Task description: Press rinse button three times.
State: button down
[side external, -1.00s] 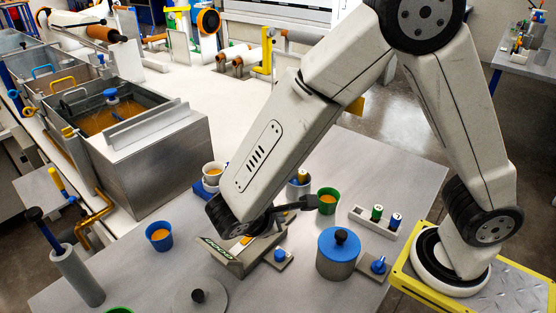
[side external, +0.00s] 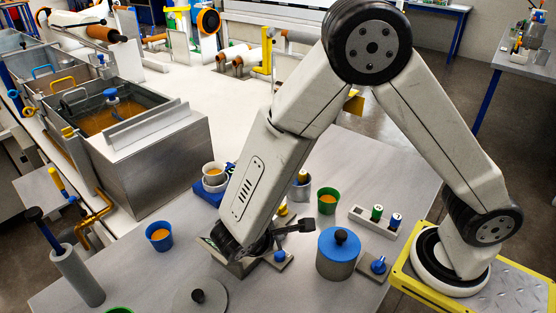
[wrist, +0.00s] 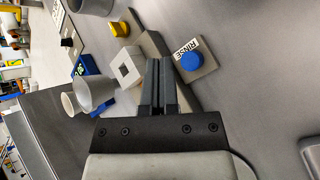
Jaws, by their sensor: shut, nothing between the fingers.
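The rinse button is a round blue cap (wrist: 192,62) on a small grey plate with a RINSE label (wrist: 186,47), in the wrist view. In the side view the blue button (side external: 280,256) sits on the table just right of my arm's lower end. My gripper (wrist: 160,64) points up from the bottom of the wrist view, its two dark fingers together and empty. The fingertips appear just left of the rinse plate; their height above the table is unclear. In the side view my forearm and wrist hide most of the gripper.
A blue-lidded pot (side external: 338,254) stands right of the button, with another blue knob (side external: 378,265) beyond it. A green cup (side external: 328,200) and a small rack (side external: 376,221) stand behind. In the wrist view a white block (wrist: 127,67) and yellow button (wrist: 119,28) lie left.

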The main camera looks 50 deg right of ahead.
aim_at(277, 255)
jog(key=shift+f, duration=1.65)
jog(key=shift+f, duration=0.15)
dwell(0.9)
jog(key=shift+f, duration=0.25)
jog(key=shift+f, duration=0.5)
dwell(1.1)
jog(key=shift+r, duration=0.95)
jog(key=shift+r, duration=0.1)
jog(key=shift+r, duration=2.4)
